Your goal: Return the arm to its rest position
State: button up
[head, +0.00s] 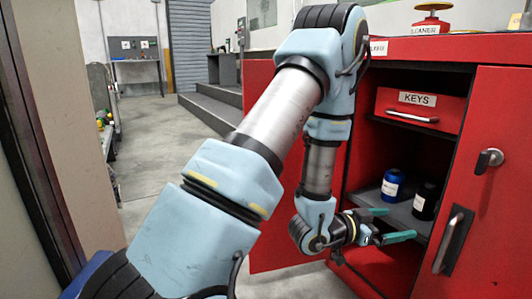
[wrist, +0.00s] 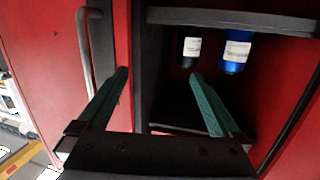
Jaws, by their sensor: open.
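My arm (head: 285,110) reaches across the middle of the head view, bent down at the elbow. My gripper (head: 400,224) is at the open front of the red cabinet, beside the shelf with two bottles. In the wrist view my gripper (wrist: 159,76) has its two green fingers spread wide with nothing between them. The blue bottle (head: 392,185) and the black bottle (head: 425,201) stand on the shelf beyond the fingers. The wrist view shows the blue bottle (wrist: 235,52) and black bottle (wrist: 189,50) upside down, apart from the fingers.
The red cabinet (head: 440,49) has a drawer labelled KEYS (head: 420,108) above the shelf (head: 405,211). Open floor (head: 165,150) lies left.

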jog(key=w+a+r+n+t+y+p, duration=0.1)
jog(key=w+a+r+n+y+p, duration=0.3)
jog(key=a, duration=0.5)
jog(key=w+a+r+n+t+y+p, duration=0.2)
jog(key=w+a+y+p, duration=0.1)
jog(key=w+a+y, duration=0.5)
jog(key=s+a+r+n+g+y+p, duration=0.1)
jog(key=s+a+r+n+g+p, duration=0.2)
jog(key=a, duration=0.4)
jog(key=s+a+r+n+g+y+p, duration=0.1)
jog(key=s+a+r+n, duration=0.1)
jog(key=s+a+r, duration=0.3)
jog(key=s+a+r+n+g+y+p, duration=0.1)
jog(key=s+a+r+n+g+p, duration=0.15)
jog(key=s+a, duration=0.4)
notch_tip(320, 180, up, 38)
jog(key=a+p, duration=0.1)
jog(key=p, duration=3.6)
jog(key=shift+w+a+f, duration=0.15)
jog(key=shift+w+f, duration=0.05)
